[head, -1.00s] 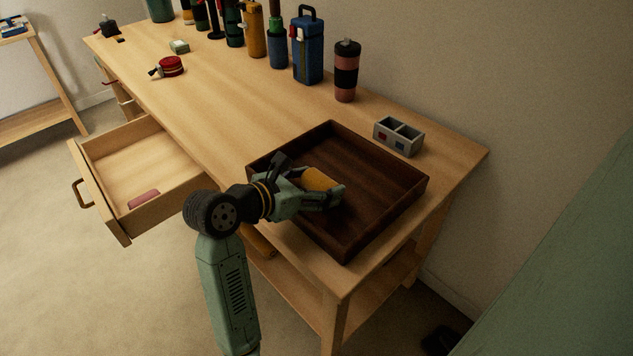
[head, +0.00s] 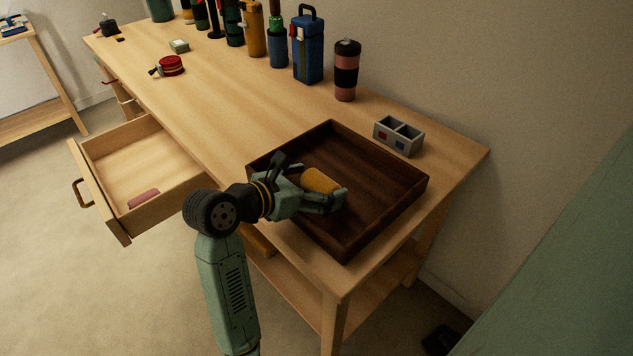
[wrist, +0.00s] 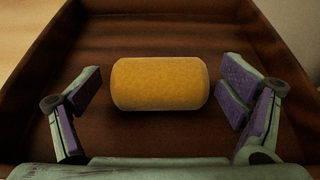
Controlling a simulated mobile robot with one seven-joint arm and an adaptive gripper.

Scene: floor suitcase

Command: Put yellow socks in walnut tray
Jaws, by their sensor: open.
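The yellow socks (head: 320,182) are a rolled yellow-orange bundle in the walnut tray (head: 392,210), a dark brown square tray on the near right end of the workbench. In the wrist view the socks (wrist: 160,83) lie on the tray floor (wrist: 165,40), between the spread fingers with a gap on each side. My gripper (head: 318,197) is open and reaches over the tray's left wall in the head view. In the wrist view both purple finger pads of my gripper (wrist: 160,93) are clear of the socks.
A grey two-slot holder (head: 398,136) stands just behind the tray. Bottles, including a pink and black one (head: 346,72), and a blue case (head: 307,48) line the wall. An open drawer (head: 145,172) juts out at left, holding a reddish item (head: 144,198).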

